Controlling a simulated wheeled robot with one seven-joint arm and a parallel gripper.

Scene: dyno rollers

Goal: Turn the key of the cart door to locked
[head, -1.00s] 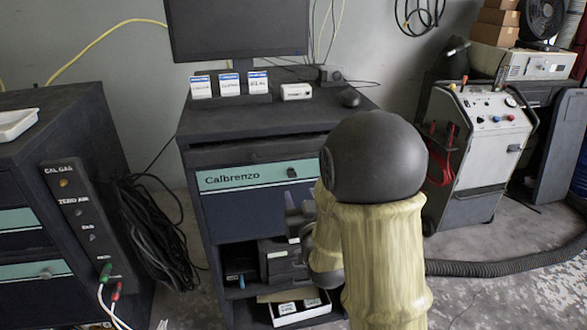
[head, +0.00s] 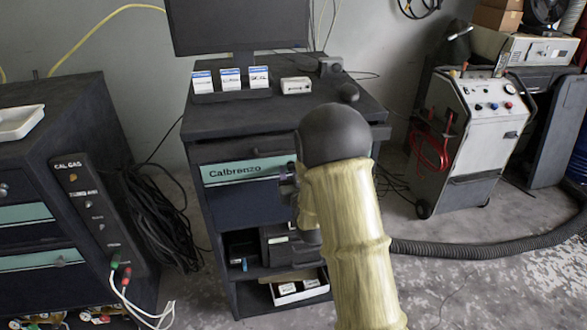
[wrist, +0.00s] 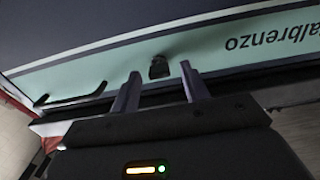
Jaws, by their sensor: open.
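The cart (head: 232,218) stands in the middle of the head view, with a dark door or drawer front under a pale teal strip (head: 228,172) lettered Calbrenzo. My gripper (head: 287,180) is at the right end of this strip and covers the key there. In the wrist view, which is upside down, the small dark key (wrist: 159,67) sits on the teal strip. My gripper (wrist: 159,75) is open, with one finger on each side of the key. The gap between the fingers looks empty, and I cannot tell whether the fingertips touch the strip.
A dark handle (wrist: 72,98) is at the left in the wrist view. A monitor (head: 238,22) and small labelled boxes (head: 230,80) stand on the cart top. A dark cabinet (head: 60,130) is at the left. A white wheeled machine (head: 470,140) and a grey hose (head: 470,247) are at the right.

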